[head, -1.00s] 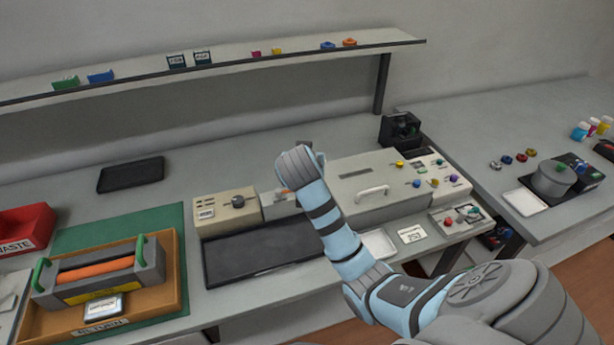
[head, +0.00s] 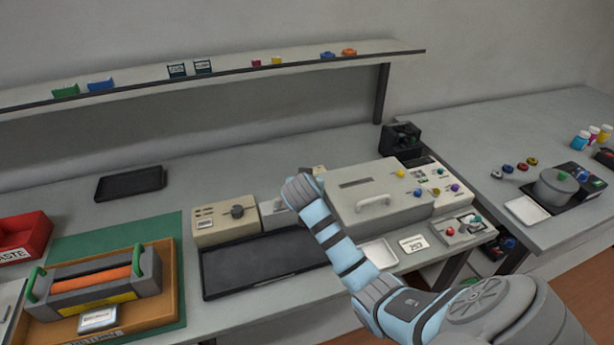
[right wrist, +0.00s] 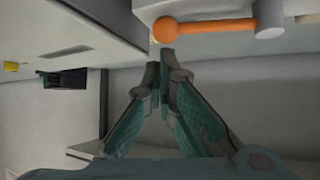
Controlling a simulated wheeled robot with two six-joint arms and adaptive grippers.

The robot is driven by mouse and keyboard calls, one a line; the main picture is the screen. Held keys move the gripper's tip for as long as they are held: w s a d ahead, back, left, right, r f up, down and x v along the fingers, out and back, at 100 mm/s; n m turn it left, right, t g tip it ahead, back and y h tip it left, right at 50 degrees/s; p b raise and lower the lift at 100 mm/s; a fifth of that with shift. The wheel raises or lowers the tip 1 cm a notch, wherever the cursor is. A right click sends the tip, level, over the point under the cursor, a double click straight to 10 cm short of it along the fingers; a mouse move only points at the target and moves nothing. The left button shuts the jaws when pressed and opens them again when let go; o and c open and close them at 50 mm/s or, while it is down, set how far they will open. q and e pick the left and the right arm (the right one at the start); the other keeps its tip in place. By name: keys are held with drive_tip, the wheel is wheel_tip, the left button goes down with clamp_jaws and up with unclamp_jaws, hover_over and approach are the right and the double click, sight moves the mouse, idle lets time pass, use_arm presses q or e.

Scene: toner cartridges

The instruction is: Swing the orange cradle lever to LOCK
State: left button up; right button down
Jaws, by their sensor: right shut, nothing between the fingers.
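The orange lever (right wrist: 208,30) shows in the right wrist view as a bar with a round ball end at its left. Its right end meets a light grey round hub (right wrist: 269,18). My right gripper (right wrist: 164,64) is shut and empty, its fingertips just below the ball end in that picture. I cannot tell whether they touch it. In the head view my right arm reaches in from the lower right; its wrist (head: 303,195) hides the fingers and the lever. My left gripper is not in view.
A large grey box with a handle (head: 374,203) stands right of my wrist. A beige unit with a dark knob (head: 237,211) and a black tray (head: 262,262) lie to its left. An orange-rollered cartridge (head: 93,285) sits in a tray at the far left. A shelf (head: 220,72) runs behind.

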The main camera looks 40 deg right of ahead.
drive_tip(key=shift+f, duration=0.1)
idle(0.4)
drive_tip(key=shift+s+a+m+g, duration=0.2)
drive_tip(key=shift+m+g, duration=0.1)
drive_tip(key=shift+m, duration=0.1)
drive_tip(key=shift+s+a+m+g+h+p, duration=0.15)
drive_tip(key=shift+s+m+g+h+p, duration=0.3)
drive_tip(key=shift+m+h+p, duration=0.2)
drive_tip(key=s+a+m+g+h+p, duration=0.1)
drive_tip(key=s+a+m+g+p, duration=0.2)
drive_tip(key=a, duration=0.4)
drive_tip(key=shift+s+m+h, duration=0.35)
drive_tip(key=shift+m, duration=0.2)
drive_tip(key=shift+d, duration=0.1)
